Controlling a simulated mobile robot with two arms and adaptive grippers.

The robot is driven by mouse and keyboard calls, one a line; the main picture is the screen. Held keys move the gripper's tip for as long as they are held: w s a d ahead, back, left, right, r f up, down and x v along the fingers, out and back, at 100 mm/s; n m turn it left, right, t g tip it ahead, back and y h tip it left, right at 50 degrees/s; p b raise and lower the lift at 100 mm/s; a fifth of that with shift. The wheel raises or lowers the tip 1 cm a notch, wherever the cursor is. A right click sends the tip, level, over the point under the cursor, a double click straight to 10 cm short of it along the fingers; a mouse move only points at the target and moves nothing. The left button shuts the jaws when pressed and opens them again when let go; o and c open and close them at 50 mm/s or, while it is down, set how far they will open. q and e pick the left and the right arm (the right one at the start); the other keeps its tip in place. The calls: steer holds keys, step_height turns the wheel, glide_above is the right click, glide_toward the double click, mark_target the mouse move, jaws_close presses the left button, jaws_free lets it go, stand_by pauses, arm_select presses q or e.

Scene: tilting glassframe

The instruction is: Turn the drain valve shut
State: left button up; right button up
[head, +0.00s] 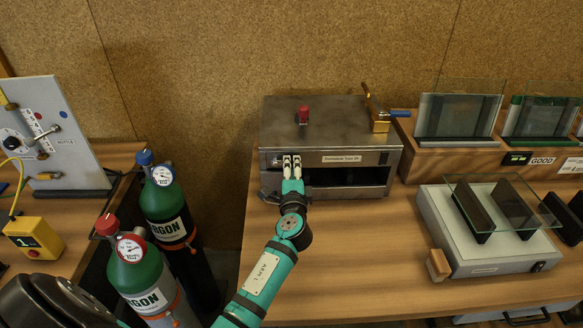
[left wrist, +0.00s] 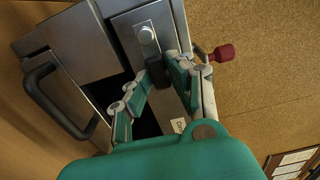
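A grey steel tank box (head: 330,125) with a name label stands on the middle bench. A brass valve (head: 379,122) with a blue handle (head: 400,114) and an upright brass lever sits at its right top corner. My left gripper (head: 292,164) is at the box's front, left of the label, far from the brass valve. In the left wrist view its fingertips (left wrist: 155,68) stand apart with a dark knob-like piece (left wrist: 156,74) between them, below a round silver fitting (left wrist: 146,34). I cannot tell whether they press on it. My right gripper is not in view.
Two green argon cylinders (head: 141,272) (head: 167,200) stand left of my arm. A grey glass-holding unit (head: 487,245) is on the right bench. Bench surface before the box is clear.

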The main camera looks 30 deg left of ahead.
arm_select(q)
steer(key=o, duration=0.4)
steer(key=shift+c, duration=0.2)
steer(key=v, duration=1.2)
steer(key=shift+d+f, duration=0.1)
steer(key=shift+f, duration=0.05)
